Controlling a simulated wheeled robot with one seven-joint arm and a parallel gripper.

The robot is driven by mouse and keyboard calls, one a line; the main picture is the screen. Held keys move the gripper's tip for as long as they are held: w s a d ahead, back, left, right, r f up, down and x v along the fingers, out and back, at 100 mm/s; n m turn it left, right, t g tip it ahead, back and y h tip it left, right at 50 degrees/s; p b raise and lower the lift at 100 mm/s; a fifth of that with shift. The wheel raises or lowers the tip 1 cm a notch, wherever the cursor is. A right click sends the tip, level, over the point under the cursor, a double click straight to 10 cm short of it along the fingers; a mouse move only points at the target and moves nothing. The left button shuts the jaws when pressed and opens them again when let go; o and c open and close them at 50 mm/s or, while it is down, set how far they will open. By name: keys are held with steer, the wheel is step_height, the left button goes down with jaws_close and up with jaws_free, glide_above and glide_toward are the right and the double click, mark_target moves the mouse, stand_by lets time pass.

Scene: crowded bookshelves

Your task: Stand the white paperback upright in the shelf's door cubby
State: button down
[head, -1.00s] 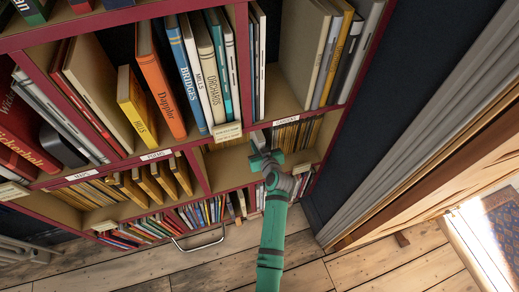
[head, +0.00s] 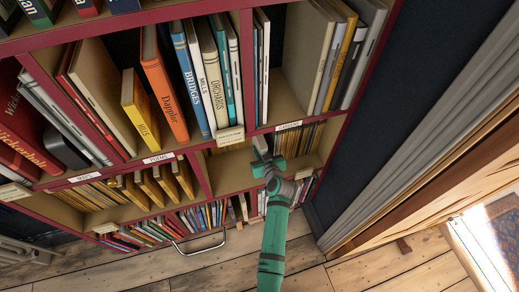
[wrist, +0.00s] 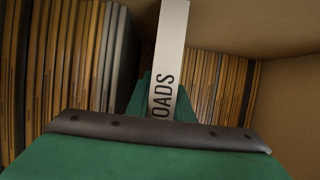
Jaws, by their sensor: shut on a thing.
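The white paperback (wrist: 171,45) stands up in the wrist view with "OADS" showing on its spine. My gripper (wrist: 160,105) is shut on its lower part. In the head view the paperback (head: 260,146) shows as a small pale shape at my gripper (head: 267,160). It is at the mouth of the cubby (head: 231,172) under the right-hand shelf label. Thin tan and brown spines stand at both sides of it in the wrist view. The paperback's top is cut off by the wrist frame, and its base is hidden by my gripper.
Rows of thin spines (wrist: 75,60) fill the cubby's left, and more (wrist: 222,85) stand on the right against a tan side wall (wrist: 290,95). A red shelf edge (head: 325,117) runs above my gripper. A metal handle (head: 200,247) sticks out low. Wooden floor (head: 215,270) lies in front.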

steer(key=c, duration=1.5)
jaws_free()
steer(key=shift+s, duration=0.1)
steer(key=shift+s+d, duration=0.45)
steer(key=shift+s, duration=0.95)
steer(key=shift+s+d, duration=0.5)
steer(key=shift+s, duration=0.85)
steer(key=shift+s+d, duration=0.45)
steer(key=shift+s, duration=0.95)
